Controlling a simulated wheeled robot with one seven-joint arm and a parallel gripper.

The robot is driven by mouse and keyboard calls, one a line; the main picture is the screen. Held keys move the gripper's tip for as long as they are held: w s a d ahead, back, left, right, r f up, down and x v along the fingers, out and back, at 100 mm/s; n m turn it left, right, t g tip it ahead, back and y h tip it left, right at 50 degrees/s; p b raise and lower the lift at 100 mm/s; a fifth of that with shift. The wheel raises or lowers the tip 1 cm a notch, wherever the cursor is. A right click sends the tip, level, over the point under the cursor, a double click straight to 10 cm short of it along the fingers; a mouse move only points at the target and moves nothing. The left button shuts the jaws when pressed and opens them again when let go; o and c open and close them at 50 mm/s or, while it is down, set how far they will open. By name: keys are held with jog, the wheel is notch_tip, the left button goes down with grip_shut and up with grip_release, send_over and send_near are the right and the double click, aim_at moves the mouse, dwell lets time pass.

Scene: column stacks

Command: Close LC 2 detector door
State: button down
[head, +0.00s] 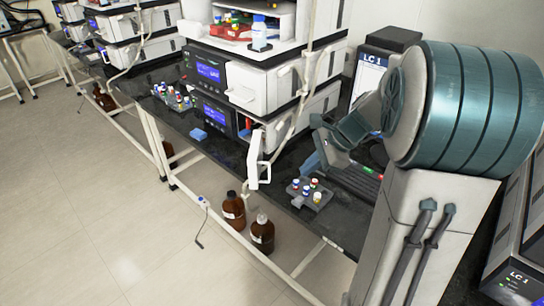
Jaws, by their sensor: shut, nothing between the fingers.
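A white door panel (256,160) stands swung out from the front of the middle instrument stack, seen nearly edge-on above the bench's front edge. I take it to be the open detector door; no LC 2 label is readable. The stack's lower module (213,113) with a lit blue screen is just behind and left of it. My gripper (312,163) is at the end of my teal and grey arm, right of the door and apart from it. It is shut and empty; its fingertips are small and hard to make out.
A grey vial rack (310,194) sits on the bench below my gripper, with a keyboard (352,180) beside it. Another vial rack (176,97) and a blue item (199,134) are left. Brown bottles (262,234) stand below the bench. The left floor is clear.

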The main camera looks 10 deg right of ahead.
jog(key=w+d+f+m+t+y, duration=0.1)
jog(key=w+d+f+m+t, duration=0.1)
jog(key=w+d+m, duration=0.3)
jog(key=a+r+x, duration=0.2)
jog(key=x, duration=1.1)
jog(key=shift+w+y, duration=0.3)
jog(key=shift+a+m, duration=0.2)
jog(key=shift+m, duration=0.1)
